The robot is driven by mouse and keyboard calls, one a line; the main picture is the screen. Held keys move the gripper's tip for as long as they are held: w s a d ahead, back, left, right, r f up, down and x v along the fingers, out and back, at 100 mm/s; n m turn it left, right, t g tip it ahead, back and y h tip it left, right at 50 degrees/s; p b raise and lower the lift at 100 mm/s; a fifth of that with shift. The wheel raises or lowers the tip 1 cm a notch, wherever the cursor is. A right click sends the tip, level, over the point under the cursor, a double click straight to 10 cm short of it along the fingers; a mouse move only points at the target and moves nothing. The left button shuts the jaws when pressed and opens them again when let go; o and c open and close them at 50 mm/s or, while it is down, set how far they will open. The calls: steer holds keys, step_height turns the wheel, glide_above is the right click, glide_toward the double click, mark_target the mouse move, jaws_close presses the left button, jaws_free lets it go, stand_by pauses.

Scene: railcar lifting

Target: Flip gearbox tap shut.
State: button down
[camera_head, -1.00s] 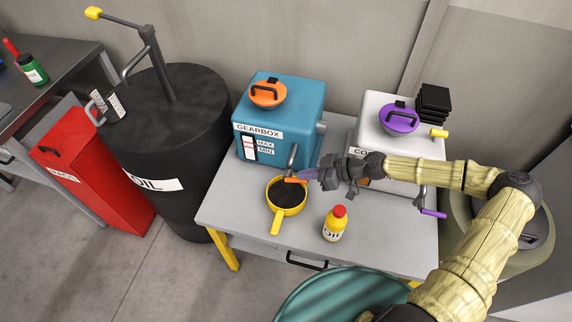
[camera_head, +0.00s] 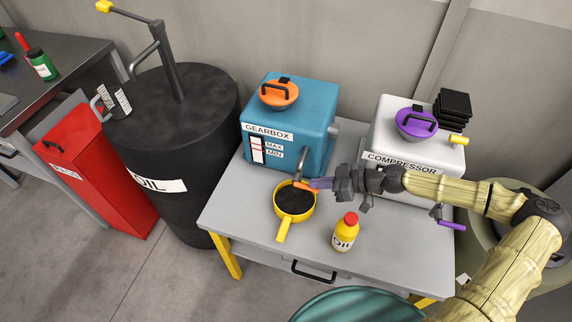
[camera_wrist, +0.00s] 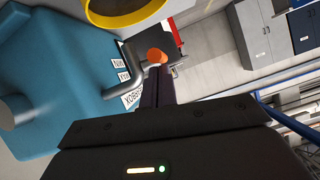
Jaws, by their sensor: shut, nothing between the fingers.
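The gearbox (camera_head: 318,112) is a blue box with an orange lid, at the back of the grey table. Its grey tap (camera_head: 302,160) comes out low at the front and carries an orange handle (camera_head: 309,186). The tap also shows in the wrist view (camera_wrist: 128,78), where the round orange handle end (camera_wrist: 156,55) is just beyond my fingertips. My gripper (camera_head: 320,184) is shut and empty, its tips at the right end of the handle. I cannot tell whether they touch it. A yellow pan (camera_head: 282,232) with dark contents stands below the tap.
A yellow oil bottle (camera_head: 344,236) with a red cap stands at the table's front. The white compressor (camera_head: 390,137) with a purple lid and purple tap handle (camera_head: 453,225) is behind my arm. A black oil drum (camera_head: 190,120) stands left of the table.

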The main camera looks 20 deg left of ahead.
steer(key=shift+s+d+f, duration=0.1)
steer(key=shift+d+f, duration=0.1)
steer(key=shift+f, duration=0.15)
steer(key=shift+r+p, duration=0.35)
steer(key=shift+r, duration=0.15)
steer(key=w+r+v, duration=0.1)
steer(key=v, duration=1)
steer(key=shift+a+b, duration=0.2)
steer(key=shift+b, duration=0.2)
steer(key=shift+w, duration=0.1)
